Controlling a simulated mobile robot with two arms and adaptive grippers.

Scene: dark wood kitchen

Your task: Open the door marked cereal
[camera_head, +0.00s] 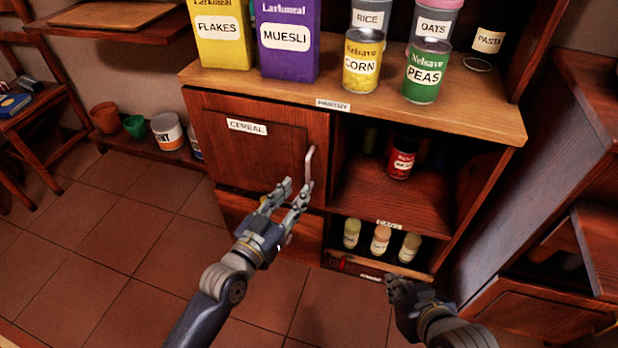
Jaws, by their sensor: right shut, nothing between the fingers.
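The wooden door marked CEREAL (235,160) is shut on the left of the pantry cabinet. Its metal handle (309,164) is an upright bar at the door's right edge. My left gripper (296,185) is in front of the door with its fingers spread, just below and beside the lower part of the handle. I cannot tell whether a finger touches the handle. My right gripper (394,281) is shut and empty, low in front of the bottom right shelf, apart from the door.
The pantry top (345,85) holds boxes, tins and jars. The open right compartment holds a red tin (401,160); several small jars (381,240) stand on the shelf below. Pots (106,117) and a white tin (167,131) stand at the left. The tiled floor (110,240) in front is clear.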

